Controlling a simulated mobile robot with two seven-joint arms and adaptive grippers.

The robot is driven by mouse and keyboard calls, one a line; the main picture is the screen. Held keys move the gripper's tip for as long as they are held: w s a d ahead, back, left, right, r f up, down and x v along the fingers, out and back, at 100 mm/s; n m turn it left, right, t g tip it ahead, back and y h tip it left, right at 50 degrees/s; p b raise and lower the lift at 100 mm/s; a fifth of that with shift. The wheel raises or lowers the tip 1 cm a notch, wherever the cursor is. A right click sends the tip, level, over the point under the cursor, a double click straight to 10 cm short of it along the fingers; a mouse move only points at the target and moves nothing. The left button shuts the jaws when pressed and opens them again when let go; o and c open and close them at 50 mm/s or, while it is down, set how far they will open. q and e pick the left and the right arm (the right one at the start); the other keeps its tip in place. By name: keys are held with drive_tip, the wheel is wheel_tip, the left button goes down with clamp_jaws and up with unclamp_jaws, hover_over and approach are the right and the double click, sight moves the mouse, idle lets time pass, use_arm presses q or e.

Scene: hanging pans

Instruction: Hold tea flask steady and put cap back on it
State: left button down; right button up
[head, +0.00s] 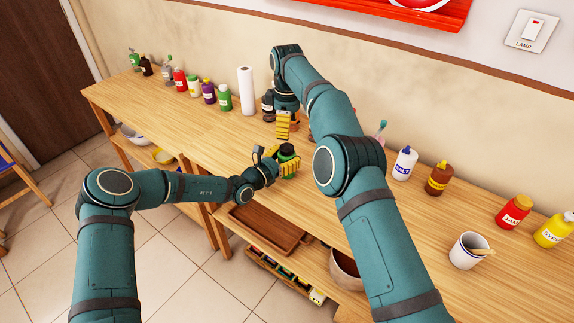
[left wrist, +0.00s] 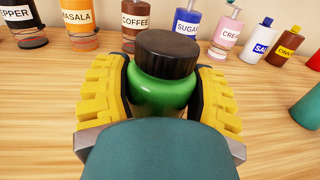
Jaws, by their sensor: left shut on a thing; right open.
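The green tea flask (head: 290,164) stands upright near the front edge of the table. Its dark ribbed cap (head: 287,149) sits on top of it. In the left wrist view the flask (left wrist: 160,95) is between my yellow fingers, with the cap (left wrist: 167,54) over its neck; I cannot tell whether the cap is fully tightened. My left gripper (head: 277,163) is shut on the flask's body from the left. My right gripper (head: 284,125) is open, fingers pointing down, behind the flask and apart from it. It does not show in the left wrist view.
Labelled bottles line the wall side, including coffee (left wrist: 135,22), sugar (left wrist: 186,25) and salt (left wrist: 263,37). A paper roll (head: 246,90) stands to the left. A white cup (head: 468,251) and red jam jar (head: 513,212) are on the right. A wooden tray (head: 268,228) lies on the lower shelf.

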sight(287, 147)
drive_tip(key=n, duration=0.5)
drive_tip(key=shift+f, duration=0.1)
drive_tip(key=n, duration=0.3)
drive_tip(key=shift+n, duration=0.4)
drive_tip(key=n, duration=0.9)
drive_tip(key=shift+f, duration=3.9)
